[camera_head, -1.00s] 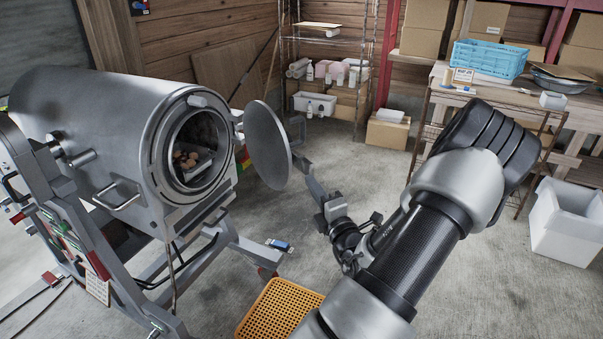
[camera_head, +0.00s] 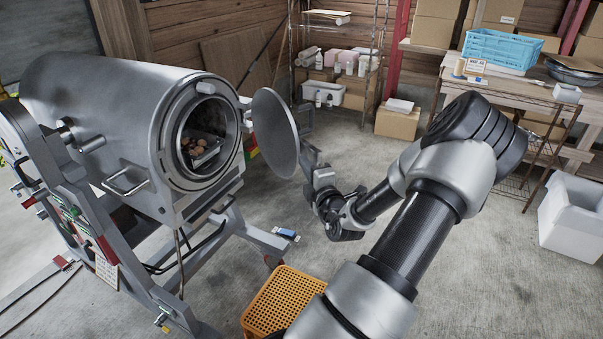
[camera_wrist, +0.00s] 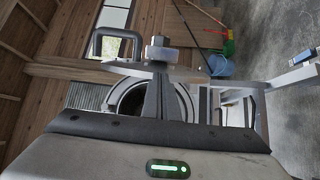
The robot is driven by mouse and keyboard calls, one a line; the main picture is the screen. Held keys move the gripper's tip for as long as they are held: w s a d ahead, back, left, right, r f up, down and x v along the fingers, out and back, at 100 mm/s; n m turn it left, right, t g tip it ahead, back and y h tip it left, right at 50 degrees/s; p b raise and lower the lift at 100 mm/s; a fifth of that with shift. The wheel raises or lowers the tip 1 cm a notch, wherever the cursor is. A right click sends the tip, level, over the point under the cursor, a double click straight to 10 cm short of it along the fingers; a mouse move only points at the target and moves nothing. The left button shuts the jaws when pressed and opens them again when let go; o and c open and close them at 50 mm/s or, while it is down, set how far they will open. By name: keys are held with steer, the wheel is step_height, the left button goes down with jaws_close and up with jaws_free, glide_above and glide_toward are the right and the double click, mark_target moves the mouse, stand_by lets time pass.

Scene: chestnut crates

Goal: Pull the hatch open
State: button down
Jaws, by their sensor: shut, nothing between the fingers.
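The hatch (camera_head: 275,132) is a round grey metal disc. It stands swung out to the right of the drum's round opening (camera_head: 207,135), with a wide gap between them.
The grey drum (camera_head: 125,120) stands on a metal frame, with a tray of brown round items (camera_head: 202,147) inside. A yellow crate (camera_head: 285,300) sits on the floor below. A wire shelf (camera_head: 335,60) and a workbench (camera_head: 500,85) stand behind. The floor between is mostly clear.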

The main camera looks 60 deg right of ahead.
steer(key=shift+s+d, duration=0.25)
steer(key=shift+d, duration=0.4)
